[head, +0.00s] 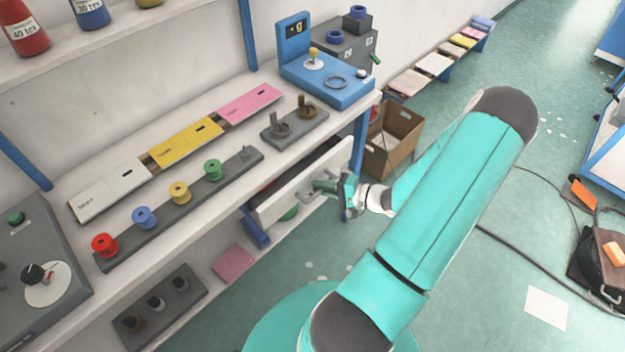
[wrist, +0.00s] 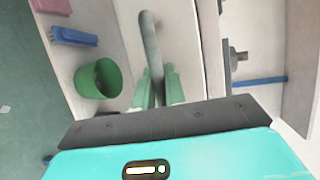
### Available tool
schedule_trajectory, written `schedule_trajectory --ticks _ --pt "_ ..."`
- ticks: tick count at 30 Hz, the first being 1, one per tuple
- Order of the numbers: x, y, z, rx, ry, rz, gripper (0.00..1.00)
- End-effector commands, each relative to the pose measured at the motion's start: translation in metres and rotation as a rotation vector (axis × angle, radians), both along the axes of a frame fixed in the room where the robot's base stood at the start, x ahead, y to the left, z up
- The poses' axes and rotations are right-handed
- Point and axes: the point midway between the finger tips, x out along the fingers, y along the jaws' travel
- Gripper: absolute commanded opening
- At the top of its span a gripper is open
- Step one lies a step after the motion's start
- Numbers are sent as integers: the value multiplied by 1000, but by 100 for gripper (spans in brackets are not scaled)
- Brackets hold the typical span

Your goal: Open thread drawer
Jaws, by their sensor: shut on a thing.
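The drawer's white front panel (head: 285,203) sits under the work table's top. A dark gap shows between the panel and the table edge, so it stands at least a little out. A grey bar handle (wrist: 151,40) is on the panel. My gripper (head: 322,187) is at the handle, with its green fingers on either side of the bar. In the wrist view the fingers (wrist: 158,88) are shut on the handle. The drawer's contents cannot be made out.
Colored spools (head: 180,192) stand in a rack on the table above. A cardboard box (head: 393,140) stands on the floor beyond the drawer. A green cup-like container (wrist: 98,78) is below the panel. Floor right of the table is mostly clear; a cable (head: 520,258) crosses it.

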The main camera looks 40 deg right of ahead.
Motion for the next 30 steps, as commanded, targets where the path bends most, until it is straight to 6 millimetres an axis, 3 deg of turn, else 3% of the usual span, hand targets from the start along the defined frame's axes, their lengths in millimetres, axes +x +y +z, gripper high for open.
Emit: schedule_trajectory --ticks 9,15,22,30 --pt "-80 -3 0 0 1 -5 0" --pt "-122 -4 0 0 0 -3 0" --pt "-150 -4 0 0 0 -1 0" --pt "-158 -5 1 0 -2 0 0"
